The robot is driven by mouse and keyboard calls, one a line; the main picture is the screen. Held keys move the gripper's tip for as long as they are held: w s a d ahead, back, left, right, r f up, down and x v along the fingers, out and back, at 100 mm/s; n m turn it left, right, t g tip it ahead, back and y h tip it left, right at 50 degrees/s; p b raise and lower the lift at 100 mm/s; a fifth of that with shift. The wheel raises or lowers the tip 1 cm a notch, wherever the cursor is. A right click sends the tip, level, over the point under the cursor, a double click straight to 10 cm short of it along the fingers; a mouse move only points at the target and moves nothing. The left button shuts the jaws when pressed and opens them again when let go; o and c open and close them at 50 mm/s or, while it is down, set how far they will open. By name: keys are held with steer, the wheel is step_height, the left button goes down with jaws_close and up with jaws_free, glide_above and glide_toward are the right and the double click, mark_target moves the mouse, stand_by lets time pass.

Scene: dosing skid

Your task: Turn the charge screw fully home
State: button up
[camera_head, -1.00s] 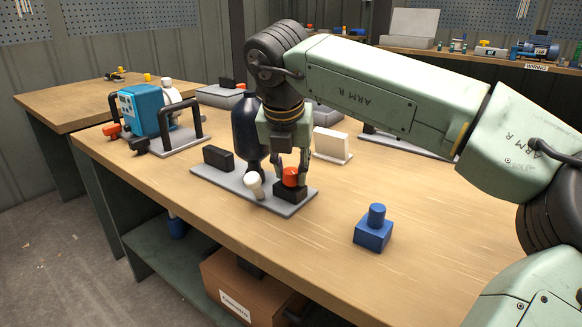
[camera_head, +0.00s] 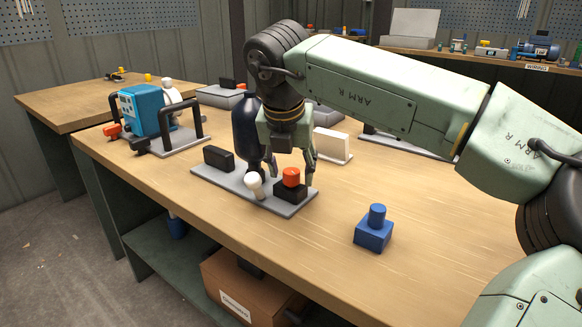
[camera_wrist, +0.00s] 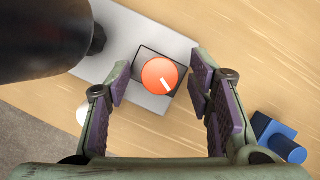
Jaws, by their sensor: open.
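The charge screw appears to be the round orange-red knob (camera_head: 291,177) on a black block on a grey base plate (camera_head: 234,185). My gripper (camera_head: 292,178) is open around the knob in the head view. In the wrist view its two fingers (camera_wrist: 160,88) stand to the left and right of the knob, with a gap on each side. A dark rounded vessel (camera_head: 247,130) stands on the plate behind the knob, partly hidden by my gripper.
A white knob (camera_head: 254,185) sits on the plate left of the black block. A blue block with a peg (camera_head: 374,230) stands to the right on the bench. A white panel (camera_head: 332,145) stands behind. A blue pump unit (camera_head: 146,108) is at the left. The bench front is clear.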

steer(key=v, duration=1.2)
